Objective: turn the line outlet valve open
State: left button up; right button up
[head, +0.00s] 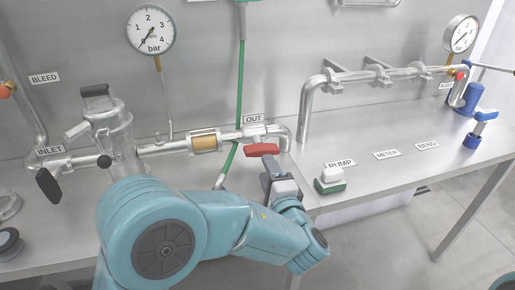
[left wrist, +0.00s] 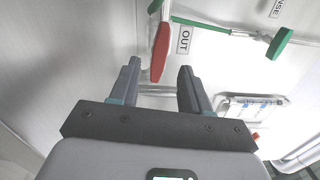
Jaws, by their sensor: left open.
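My left gripper (head: 271,167) is just in front of and below the handle's right part in the head view. In the left wrist view the red handle (left wrist: 161,48) runs lengthwise, its lower end appearing between the two open fingertips of the left gripper (left wrist: 159,70). Nothing is gripped, and I cannot tell whether a finger touches the handle. My right gripper is not in view.
A green and white pump switch (head: 330,181) stands on the bench to the right. A green hose (head: 240,80) runs down behind the outlet pipe. The bench's right front is mostly clear.

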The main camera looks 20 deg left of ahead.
aim_at(260, 154)
pick_arm(q)
jog(key=x, duration=0.8)
jog(key=shift+p, duration=0.4)
grip_shut()
